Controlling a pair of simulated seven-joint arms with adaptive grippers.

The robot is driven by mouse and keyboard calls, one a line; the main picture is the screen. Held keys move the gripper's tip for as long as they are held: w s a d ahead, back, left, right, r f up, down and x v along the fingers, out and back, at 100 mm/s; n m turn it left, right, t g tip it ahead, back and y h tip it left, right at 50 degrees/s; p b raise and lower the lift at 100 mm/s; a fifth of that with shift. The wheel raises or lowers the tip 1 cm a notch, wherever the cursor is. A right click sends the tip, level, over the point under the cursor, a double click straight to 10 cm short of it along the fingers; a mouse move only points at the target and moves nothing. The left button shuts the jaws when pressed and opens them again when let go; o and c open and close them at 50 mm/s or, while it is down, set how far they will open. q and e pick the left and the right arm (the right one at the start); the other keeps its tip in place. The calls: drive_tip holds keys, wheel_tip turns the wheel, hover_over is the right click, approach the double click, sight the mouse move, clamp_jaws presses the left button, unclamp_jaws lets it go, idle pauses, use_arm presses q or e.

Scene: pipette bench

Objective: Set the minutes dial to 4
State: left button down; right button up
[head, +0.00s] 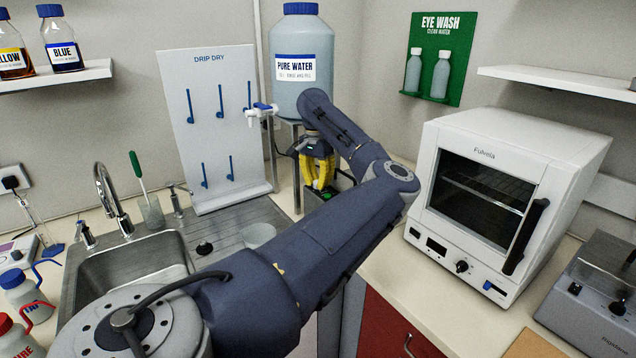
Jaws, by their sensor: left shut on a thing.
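My left gripper (318,178) has yellow fingers and points down beside the water bottle's stand at the back of the counter. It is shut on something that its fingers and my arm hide. A dark device with a green part (345,182) shows partly just behind and right of the fingers. No dial with a readable minutes label shows. The white oven (520,255) has a dark round knob (461,266) on its front, well right of my left gripper. The grey device (590,300) at the right edge has dark knobs (575,288). My right gripper is not in view.
A big pure water bottle (302,100) stands behind my gripper. A drip dry board (205,110) and a steel sink (135,270) are to the left. The counter before the oven is clear.

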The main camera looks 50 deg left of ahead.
sight(317, 181)
use_arm(q)
drive_tip(key=shift+m, duration=2.5)
drive_tip(key=c, duration=1.4)
unclamp_jaws()
drive_tip(key=shift+o, duration=0.2)
drive_tip(key=shift+r, duration=0.1)
wheel_tip(317, 181, up, 12)
drive_tip(key=shift+a, duration=0.35)
